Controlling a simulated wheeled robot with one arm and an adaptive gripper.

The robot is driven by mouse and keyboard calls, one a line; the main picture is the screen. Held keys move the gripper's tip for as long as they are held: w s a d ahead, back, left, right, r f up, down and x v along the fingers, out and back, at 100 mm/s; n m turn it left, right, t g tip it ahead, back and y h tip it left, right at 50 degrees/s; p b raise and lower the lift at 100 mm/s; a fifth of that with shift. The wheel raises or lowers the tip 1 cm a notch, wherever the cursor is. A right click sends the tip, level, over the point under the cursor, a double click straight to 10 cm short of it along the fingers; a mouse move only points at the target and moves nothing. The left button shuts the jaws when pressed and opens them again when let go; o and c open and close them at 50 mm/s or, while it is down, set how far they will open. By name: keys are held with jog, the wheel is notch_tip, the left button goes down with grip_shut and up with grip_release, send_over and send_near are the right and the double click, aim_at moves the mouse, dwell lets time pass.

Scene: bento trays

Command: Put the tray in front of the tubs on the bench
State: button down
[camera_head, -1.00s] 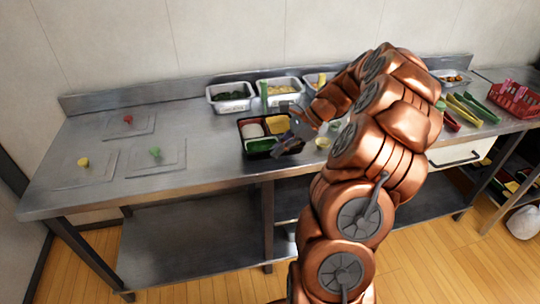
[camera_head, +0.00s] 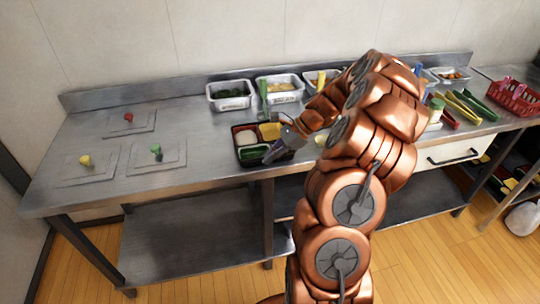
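The tray (camera_head: 240,152) is a dark bento tray with compartments holding white, reddish, yellow and green food. It is at the front middle of the bench (camera_head: 205,150), in front of the white tubs (camera_head: 231,105). My gripper (camera_head: 270,150) is at the tray's right side, with its fingers at the right wall, and looks shut on it. The fingers and arm hide part of the tray's right side. I cannot tell for certain whether the tray's base touches the bench.
Three lids with red (camera_head: 129,117), yellow (camera_head: 85,161) and green (camera_head: 156,151) knobs lie at left. A second tub (camera_head: 280,90) stands behind the tray. Tongs (camera_head: 478,107) and a red basket (camera_head: 515,99) are at right.

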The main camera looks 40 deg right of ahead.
jog(key=c, duration=1.3)
grip_release()
jog(key=shift+r, duration=0.25)
jog(key=b+v, duration=0.1)
jog(key=v, duration=0.9)
jog(key=shift+d+b, duration=0.2)
jog(key=shift+b, duration=0.1)
jog(key=shift+v, duration=0.85)
